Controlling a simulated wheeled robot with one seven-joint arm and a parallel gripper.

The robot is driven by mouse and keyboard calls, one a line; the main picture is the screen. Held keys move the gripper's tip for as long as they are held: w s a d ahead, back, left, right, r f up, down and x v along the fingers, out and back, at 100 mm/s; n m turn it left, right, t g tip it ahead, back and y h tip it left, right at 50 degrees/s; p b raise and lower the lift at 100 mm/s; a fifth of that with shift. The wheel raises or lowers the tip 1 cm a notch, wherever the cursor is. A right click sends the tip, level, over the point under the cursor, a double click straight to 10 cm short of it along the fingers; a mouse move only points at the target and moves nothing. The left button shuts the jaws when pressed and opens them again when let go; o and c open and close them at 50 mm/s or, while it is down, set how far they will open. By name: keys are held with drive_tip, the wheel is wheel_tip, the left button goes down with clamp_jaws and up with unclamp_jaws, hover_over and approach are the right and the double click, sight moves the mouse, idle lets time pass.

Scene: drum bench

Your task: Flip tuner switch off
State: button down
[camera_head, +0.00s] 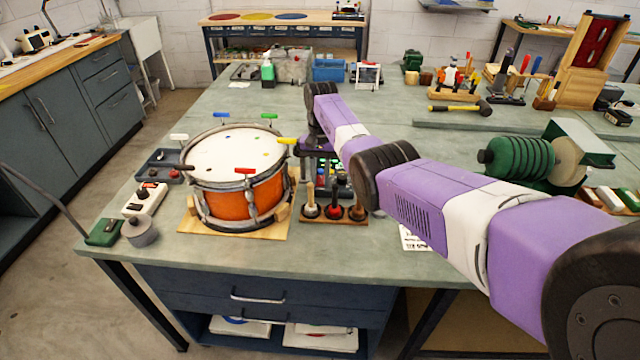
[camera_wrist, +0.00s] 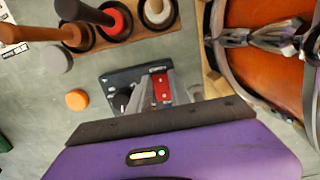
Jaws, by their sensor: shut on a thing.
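The tuner (camera_wrist: 122,80) is a small dark box on the bench, with a black knob (camera_wrist: 121,103) and a red switch plate (camera_wrist: 162,86) in the wrist view. My gripper (camera_wrist: 160,92) is over its red part, with one finger on each side of it. The fingers are closed on the tuner switch, whose lever is largely hidden between them, so its position cannot be told. In the head view the fingers and much of the tuner are hidden by my arm and the things around them.
An orange drum (camera_head: 243,190) stands on a wooden base close to the tuner; its side also shows in the wrist view (camera_wrist: 262,75). A wooden rack with several upright handled tools (camera_head: 333,212) stands in front. A green coil-like machine (camera_head: 520,158) is at the right.

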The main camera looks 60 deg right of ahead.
sight(321, 180)
drive_tip(key=shift+d, duration=0.1)
idle(0.3)
drive_tip(key=c, duration=1.2)
unclamp_jaws()
drive_tip(key=shift+r, duration=0.1)
wheel_tip(321, 180, up, 8)
drive_tip(key=b, duration=0.1)
drive_tip(key=shift+w+d+f, duration=0.2)
drive_tip(key=shift+d, duration=0.25)
